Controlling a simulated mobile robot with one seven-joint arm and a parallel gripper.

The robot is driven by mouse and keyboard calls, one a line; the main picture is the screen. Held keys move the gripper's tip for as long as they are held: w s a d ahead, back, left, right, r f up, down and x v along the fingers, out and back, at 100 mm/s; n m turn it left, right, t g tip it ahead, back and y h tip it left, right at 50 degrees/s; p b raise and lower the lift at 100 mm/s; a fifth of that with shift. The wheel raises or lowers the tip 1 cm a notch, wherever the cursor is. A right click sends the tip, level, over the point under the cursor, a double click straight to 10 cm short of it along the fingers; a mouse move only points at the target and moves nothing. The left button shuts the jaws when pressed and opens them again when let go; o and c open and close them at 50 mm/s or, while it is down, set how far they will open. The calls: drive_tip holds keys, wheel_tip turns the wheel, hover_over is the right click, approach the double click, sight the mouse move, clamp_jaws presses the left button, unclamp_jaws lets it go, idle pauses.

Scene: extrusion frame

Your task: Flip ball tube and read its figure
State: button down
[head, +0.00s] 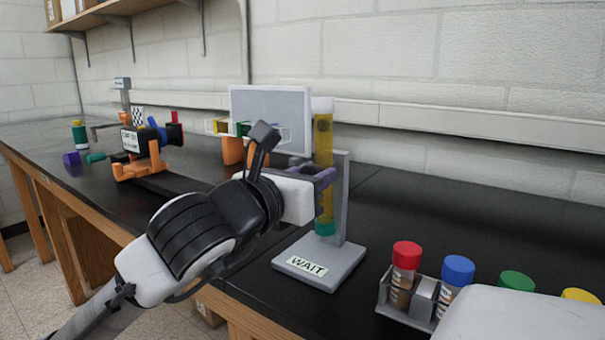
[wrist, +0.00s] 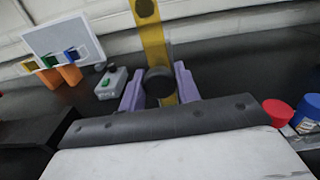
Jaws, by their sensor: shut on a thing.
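The ball tube (head: 323,145) is a see-through yellow tube, upright in the head view, with a pale top end and a green bottom end. Dark spots show inside its upper part. It stands against the grey stand (head: 342,215), whose base bears a WAIT label (head: 306,265). My gripper (head: 318,178) has its purple fingers shut on the tube around mid-height. In the wrist view the tube (wrist: 151,30) rises between the fingers (wrist: 159,80), with a dark round spot near its top. A dark round part hides some of the tube there. I see no readable figure on the tube.
A rack (head: 412,300) with red-, blue-, green- and yellow-capped vials stands at front right. A pale board (head: 270,112) with coloured clips is behind my arm. An orange fixture (head: 140,160) stands at left. Black bench (head: 400,215) is clear right of the stand.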

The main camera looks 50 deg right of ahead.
drive_tip(key=shift+r+m, duration=0.1)
drive_tip(key=shift+m, duration=0.2)
idle(0.4)
drive_tip(key=c, duration=1.1)
unclamp_jaws()
drive_tip(key=shift+o, duration=0.2)
drive_tip(key=s+a, duration=0.1)
drive_tip(key=a, duration=1.2)
drive_tip(key=shift+a, duration=0.4)
